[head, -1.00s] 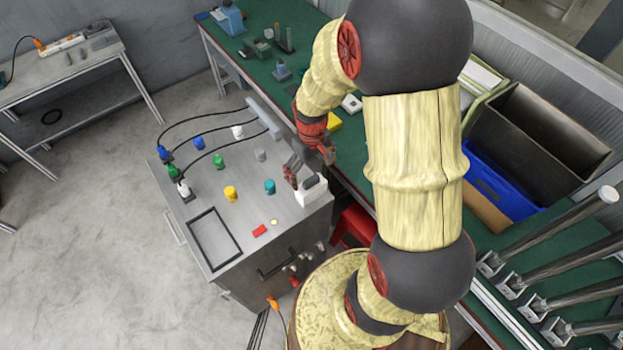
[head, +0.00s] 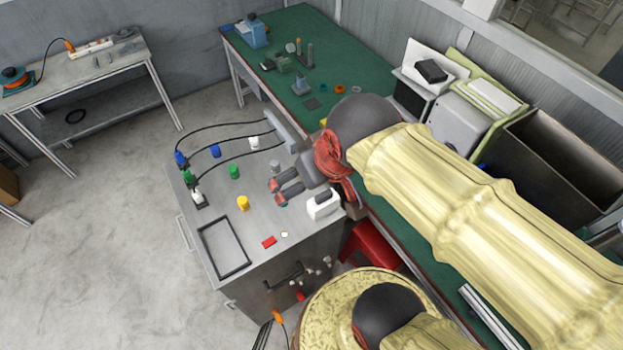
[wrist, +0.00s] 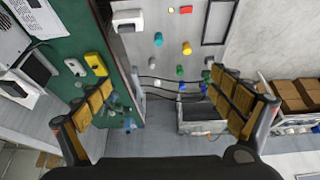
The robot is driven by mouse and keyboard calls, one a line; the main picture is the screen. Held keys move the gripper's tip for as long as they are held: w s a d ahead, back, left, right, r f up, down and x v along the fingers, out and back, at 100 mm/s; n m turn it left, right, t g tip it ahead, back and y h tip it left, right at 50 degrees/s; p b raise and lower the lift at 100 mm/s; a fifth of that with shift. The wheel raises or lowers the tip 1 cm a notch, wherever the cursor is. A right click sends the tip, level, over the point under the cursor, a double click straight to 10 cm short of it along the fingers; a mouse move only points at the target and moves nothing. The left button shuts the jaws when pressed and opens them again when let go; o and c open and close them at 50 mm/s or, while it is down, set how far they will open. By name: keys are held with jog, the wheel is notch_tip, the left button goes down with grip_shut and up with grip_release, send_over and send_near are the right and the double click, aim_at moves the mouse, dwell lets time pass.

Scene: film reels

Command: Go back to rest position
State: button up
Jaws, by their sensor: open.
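My gripper (head: 279,191) is open and empty above the grey metal cabinet (head: 222,285) in the head view. In the wrist view my gripper (wrist: 163,88) shows its two padded fingers wide apart, with nothing between them. Several coloured knobs stand on the cabinet top. The yellow knob (head: 243,203) is left of my gripper in the head view. The teal knob (wrist: 158,39) shows in the wrist view, but my gripper seems to hide it in the head view. A white block (head: 322,204) stands close to my gripper at the cabinet's right edge.
The green workbench (head: 285,35) runs behind my arm, with small items on it. A dark metal bin (head: 560,160) stands at the right. A red bin (head: 372,245) is beside the cabinet. Black cables arch over the cabinet's back. The floor (head: 110,250) at the left is clear.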

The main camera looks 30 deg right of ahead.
jog(key=shift+s+a+r, duration=0.3)
jog(key=shift+s+r, duration=0.1)
jog(key=shift+s, duration=0.25)
notch_tip(320, 180, down, 14)
jog(key=b, duration=1.4)
